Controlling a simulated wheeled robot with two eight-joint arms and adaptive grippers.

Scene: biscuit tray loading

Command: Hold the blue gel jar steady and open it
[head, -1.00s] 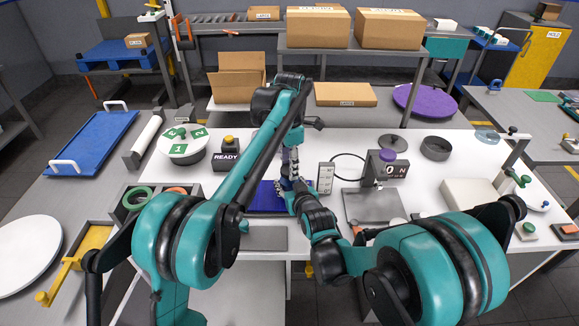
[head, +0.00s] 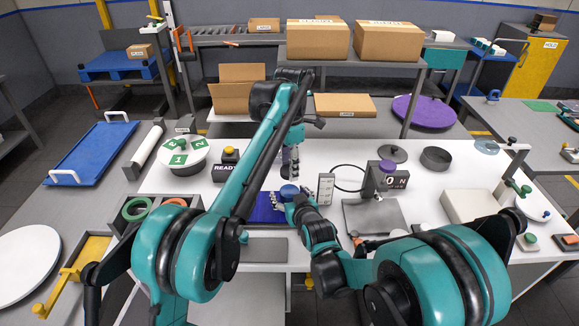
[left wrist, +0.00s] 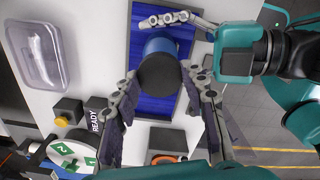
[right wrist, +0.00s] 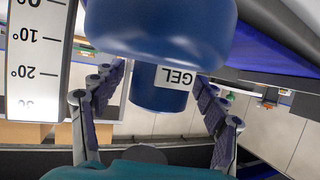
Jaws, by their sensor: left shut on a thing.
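The blue gel jar (head: 289,190) is over the blue mat (head: 265,207). In the left wrist view the jar (left wrist: 160,47) shows a dark grey round end facing the camera. My left gripper (head: 291,173) comes from above and is shut on the jar at that end. In the right wrist view the jar (right wrist: 162,98) carries a white GEL label, with a wide blue part close to the camera. My right gripper (right wrist: 160,78) comes from the front right. Its fingers are spread on either side of the jar with visible gaps.
A white angle scale (head: 326,187) stands close to the right of the jar. A READY box (head: 228,165) with a yellow button is behind to the left. A grey plate (head: 374,216) and a display box (head: 388,174) are on the right. My forearms fill the front.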

